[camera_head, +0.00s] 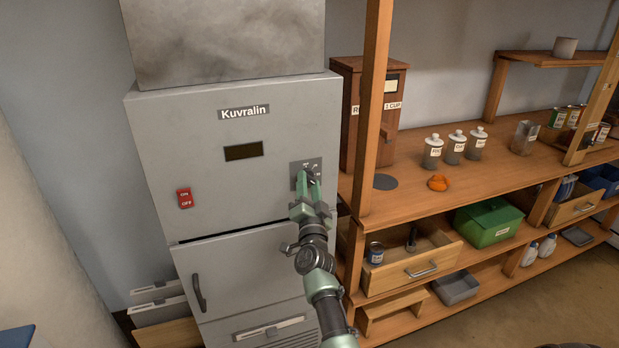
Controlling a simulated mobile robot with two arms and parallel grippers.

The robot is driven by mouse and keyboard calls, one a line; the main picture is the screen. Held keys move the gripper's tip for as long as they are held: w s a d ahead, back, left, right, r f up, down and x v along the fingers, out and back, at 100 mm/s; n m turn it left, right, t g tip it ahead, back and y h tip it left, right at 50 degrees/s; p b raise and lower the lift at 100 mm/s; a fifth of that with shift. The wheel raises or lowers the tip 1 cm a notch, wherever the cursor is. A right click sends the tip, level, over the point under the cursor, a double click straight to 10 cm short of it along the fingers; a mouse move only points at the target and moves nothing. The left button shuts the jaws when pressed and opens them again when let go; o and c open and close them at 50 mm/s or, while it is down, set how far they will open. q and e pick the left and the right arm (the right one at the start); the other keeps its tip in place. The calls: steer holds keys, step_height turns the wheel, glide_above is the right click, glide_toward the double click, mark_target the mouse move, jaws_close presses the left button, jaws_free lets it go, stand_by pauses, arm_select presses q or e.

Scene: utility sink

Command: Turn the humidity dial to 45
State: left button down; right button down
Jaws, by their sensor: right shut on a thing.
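The grey cabinet (210,140) labelled Kuvralin stands at the left centre. Its small dial plate (297,168) is on the right side of the front panel. My right gripper (311,182) is at this plate, its green fingers shut on the dial there. The fingers hide most of the dial, and its setting cannot be read. A dark display (244,151) sits on the panel to the left of the plate, with no readable figures. My left gripper is not in view.
A red ON/OFF switch (185,198) is on the panel's left. The cabinet door handle (199,293) is below. A wooden shelf post (372,110) rises just right of the gripper. The shelf (420,206) holds jars and an orange item (438,183); a drawer (421,268) stands open underneath.

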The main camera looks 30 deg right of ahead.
steer(key=shift+a+r+m+g+p, duration=0.15)
steer(key=shift+m+g+p, duration=0.55)
steer(key=shift+m+p, duration=0.9)
steer(key=shift+m+b, duration=0.3)
steer(key=shift+m, duration=0.1)
steer(key=c, duration=0.9)
jaws_free()
steer(key=shift+f, duration=0.2)
